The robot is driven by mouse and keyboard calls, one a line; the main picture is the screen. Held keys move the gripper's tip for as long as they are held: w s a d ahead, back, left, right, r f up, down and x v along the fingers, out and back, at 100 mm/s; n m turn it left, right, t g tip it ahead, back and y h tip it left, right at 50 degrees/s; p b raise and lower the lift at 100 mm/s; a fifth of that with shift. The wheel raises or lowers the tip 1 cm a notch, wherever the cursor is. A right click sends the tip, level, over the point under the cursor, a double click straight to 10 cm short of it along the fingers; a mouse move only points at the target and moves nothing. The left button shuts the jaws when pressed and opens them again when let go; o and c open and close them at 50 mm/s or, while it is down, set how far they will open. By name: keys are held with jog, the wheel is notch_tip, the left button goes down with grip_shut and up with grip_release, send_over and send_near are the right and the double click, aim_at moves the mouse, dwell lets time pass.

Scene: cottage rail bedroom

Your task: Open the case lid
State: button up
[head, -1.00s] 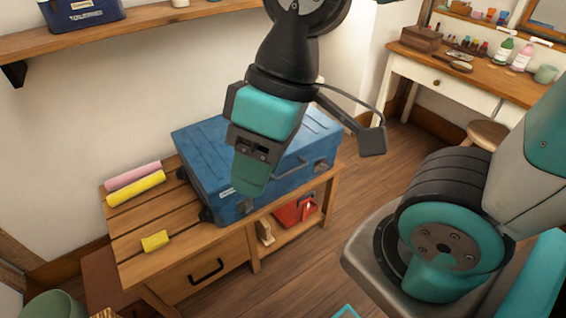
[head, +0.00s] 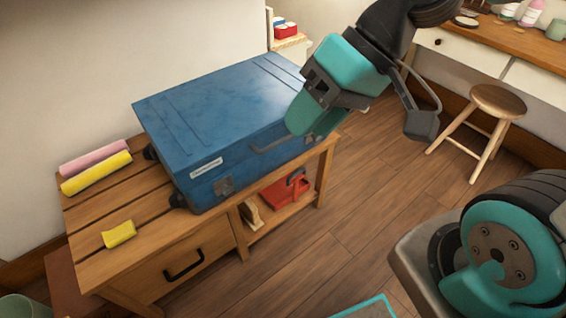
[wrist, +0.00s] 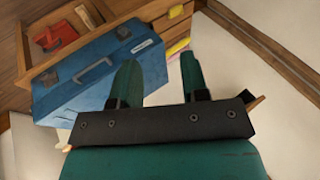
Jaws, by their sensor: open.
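The blue case (head: 215,115) lies shut on the wooden bench, its lid down. My gripper (head: 300,120) is at the right front part of the case in the head view, partly overlapping the lid edge. In the wrist view the gripper (wrist: 160,85) has its two green fingers apart with nothing between them. The case (wrist: 85,80) shows there to the left, with its handle (wrist: 92,70). I cannot tell whether a finger touches the case.
The bench (head: 95,215) also bears pink and yellow rolls (head: 97,172) and a yellow cloth (head: 118,234) on the left. A red item (head: 287,192) sits on the lower shelf. A stool (head: 497,100) and desk stand right; the floor between is clear.

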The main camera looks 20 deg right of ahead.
jog(key=w+d+f+m+t+y+b, duration=0.2)
jog(key=w+d+f+m+b, duration=0.15)
jog(key=f+b, duration=0.55)
jog(key=w+d+f+m+t+y+b, duration=0.25)
jog(key=w+f+m+b, duration=0.2)
jog(key=f+b, duration=0.45)
jog(key=m+t+h+b, duration=0.1)
jog(key=m+t+b, duration=0.1)
jog(key=m+t, duration=0.45)
send_near(281, 144)
jog(key=b+x, duration=0.1)
jog(key=x, duration=0.9)
jog(key=shift+w+a, duration=0.25)
jog(key=shift+a, duration=0.05)
grip_shut()
